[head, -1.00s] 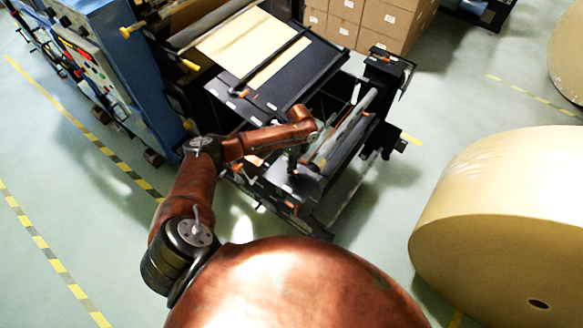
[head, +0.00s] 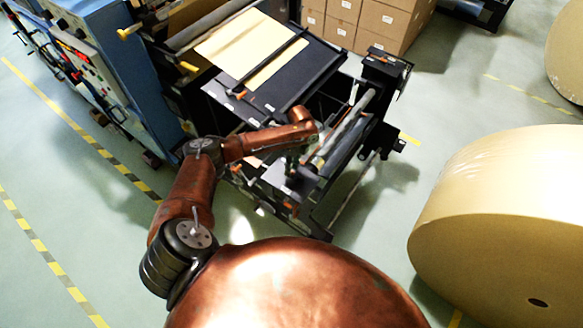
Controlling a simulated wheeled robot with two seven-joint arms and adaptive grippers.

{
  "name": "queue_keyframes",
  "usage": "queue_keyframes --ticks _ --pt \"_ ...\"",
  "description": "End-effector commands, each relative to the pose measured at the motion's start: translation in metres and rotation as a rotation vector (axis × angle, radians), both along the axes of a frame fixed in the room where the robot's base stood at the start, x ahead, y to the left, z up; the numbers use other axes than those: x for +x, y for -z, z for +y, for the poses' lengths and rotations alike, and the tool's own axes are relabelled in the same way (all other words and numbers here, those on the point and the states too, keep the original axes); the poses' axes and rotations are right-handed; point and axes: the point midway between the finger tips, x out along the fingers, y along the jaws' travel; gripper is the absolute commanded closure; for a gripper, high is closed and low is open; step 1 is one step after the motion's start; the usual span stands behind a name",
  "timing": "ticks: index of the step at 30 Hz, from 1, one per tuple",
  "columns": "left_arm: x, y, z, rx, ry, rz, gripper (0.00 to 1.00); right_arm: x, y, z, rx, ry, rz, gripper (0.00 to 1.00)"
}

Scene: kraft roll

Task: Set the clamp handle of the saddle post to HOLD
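The unwind stand with its saddle posts (head: 287,184) stands in the middle of the head view, dark with small orange parts. A grey bar (head: 345,130) runs from the near post up to the far post (head: 386,70). My copper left arm reaches in from the left, and my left gripper (head: 293,163) points down at the top of the near post. The gripper is small, dark and partly hidden by my wrist, so its fingers cannot be made out. I cannot pick out the clamp handle or its HOLD mark. My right gripper is out of view.
A large kraft roll (head: 505,220) stands on the floor at right. A blue machine cabinet (head: 110,50) is at upper left, and stacked cartons (head: 365,20) are behind. A black table with kraft paper (head: 250,45) adjoins the stand. Floor between stand and roll is clear.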

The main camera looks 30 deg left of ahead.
Motion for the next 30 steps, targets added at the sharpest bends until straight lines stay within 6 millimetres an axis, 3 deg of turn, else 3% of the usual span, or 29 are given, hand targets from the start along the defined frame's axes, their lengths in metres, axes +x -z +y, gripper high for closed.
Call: queue_keyframes --ticks 11,24,30 --pt "0.002 -0.007 0.001 0.001 -0.002 0.000 0.69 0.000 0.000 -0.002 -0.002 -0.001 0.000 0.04" --pt "0.018 -0.089 -0.001 0.000 -0.001 -0.002 0.69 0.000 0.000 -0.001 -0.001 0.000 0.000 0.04" --pt "0.022 -0.112 -0.001 0.001 -0.001 0.000 0.69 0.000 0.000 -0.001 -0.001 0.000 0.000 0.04"
